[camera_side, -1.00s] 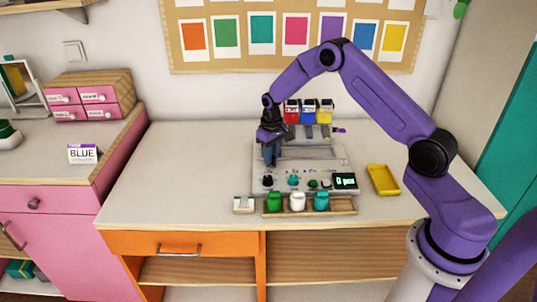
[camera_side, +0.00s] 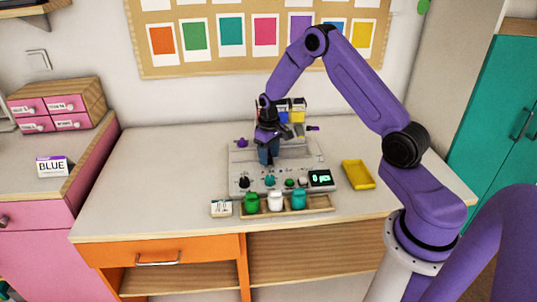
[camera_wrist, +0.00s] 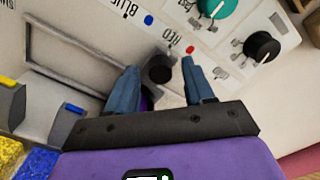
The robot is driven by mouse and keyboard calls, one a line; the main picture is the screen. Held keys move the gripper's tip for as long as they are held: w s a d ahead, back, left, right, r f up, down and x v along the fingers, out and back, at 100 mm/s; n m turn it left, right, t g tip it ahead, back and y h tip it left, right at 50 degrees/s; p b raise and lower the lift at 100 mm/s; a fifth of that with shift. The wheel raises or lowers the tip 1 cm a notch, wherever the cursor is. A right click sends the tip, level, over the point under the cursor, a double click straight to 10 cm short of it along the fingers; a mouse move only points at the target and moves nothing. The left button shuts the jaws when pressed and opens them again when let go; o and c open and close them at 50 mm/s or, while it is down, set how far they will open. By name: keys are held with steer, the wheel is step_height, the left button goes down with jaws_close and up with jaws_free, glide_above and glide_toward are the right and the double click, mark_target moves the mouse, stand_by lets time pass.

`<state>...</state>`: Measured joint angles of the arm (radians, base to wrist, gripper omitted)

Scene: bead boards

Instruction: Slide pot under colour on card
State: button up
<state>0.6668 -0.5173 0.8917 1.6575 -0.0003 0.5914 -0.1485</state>
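A white card reading BLUE (camera_side: 53,166) stands on the left counter. The grey machine (camera_side: 318,160) has blue (camera_side: 283,107) and yellow (camera_side: 298,116) hoppers at its back. My gripper (camera_side: 268,160) is low over the machine, hiding the red hopper in the side view. In the wrist view its two blue fingers (camera_wrist: 160,88) are apart, either side of a dark round piece (camera_wrist: 159,68), with gaps visible. This piece may be the pot; I cannot tell for sure. It is nearer the red mark (camera_wrist: 190,50) than the blue mark (camera_wrist: 148,20).
The machine's front has a black knob (camera_side: 244,182), a teal knob (camera_side: 270,180) and a lit display (camera_side: 320,177). Green (camera_side: 251,203), white (camera_side: 275,201) and teal (camera_side: 299,199) jars stand in a wooden rack in front. A yellow tray (camera_side: 357,174) lies right. The table's left is clear.

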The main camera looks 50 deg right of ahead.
step_height(320, 180, up, 18)
steer(key=shift+f, duration=0.25)
stand_by(0.5)
steer(key=s+a+r+n, duration=0.2)
steer(key=s+a+n, duration=0.1)
steer(key=s+a, duration=0.5)
steer(key=s+a+r+n, duration=0.1)
steer(key=s+a+n, duration=0.2)
steer(key=s+a, duration=0.5)
steer(key=s+a+n, duration=0.2)
steer(key=s+n, duration=0.1)
steer(key=s, duration=0.6)
steer(key=s+a+f+n, duration=0.1)
steer(key=s+n, duration=0.2)
steer(key=s, duration=0.7)
steer(key=shift+s+a+n, duration=0.15)
steer(key=shift+a+n, duration=0.15)
steer(key=shift+a, duration=0.1)
